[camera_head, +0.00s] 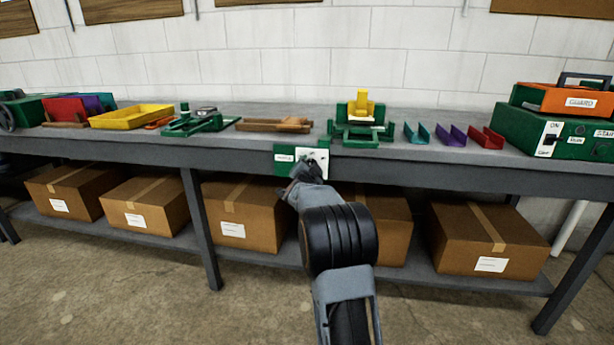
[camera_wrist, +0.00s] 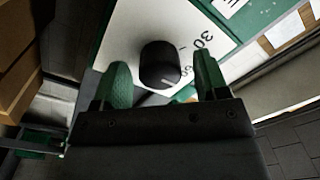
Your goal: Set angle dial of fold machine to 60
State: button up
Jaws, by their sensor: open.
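The angle dial is a black round knob (camera_wrist: 160,62) on a white plate (camera_wrist: 130,40) in the wrist view. The numbers 30 and 60 show to the right of the knob, with 60 partly hidden by a finger. A light pointer mark is on the knob's lower right; its exact setting I cannot tell. My gripper (camera_wrist: 161,74) is open, with one green finger on each side of the knob. In the head view my gripper (camera_head: 308,172) is at the green dial panel (camera_head: 285,158) on the bench front.
The grey bench (camera_head: 440,165) carries a yellow tray (camera_head: 132,117), wooden pieces (camera_head: 274,125), coloured channels (camera_head: 452,136) and a green box (camera_head: 555,130) with an orange guard (camera_head: 565,98). Cardboard boxes (camera_head: 485,238) fill the shelf below. The front floor is clear apart from my arm.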

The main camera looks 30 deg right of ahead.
jog(key=p+v, duration=0.1)
jog(key=v, duration=1.2)
jog(key=shift+a, duration=0.2)
jog(key=shift+s+p, duration=0.1)
jog(key=shift+p, duration=0.2)
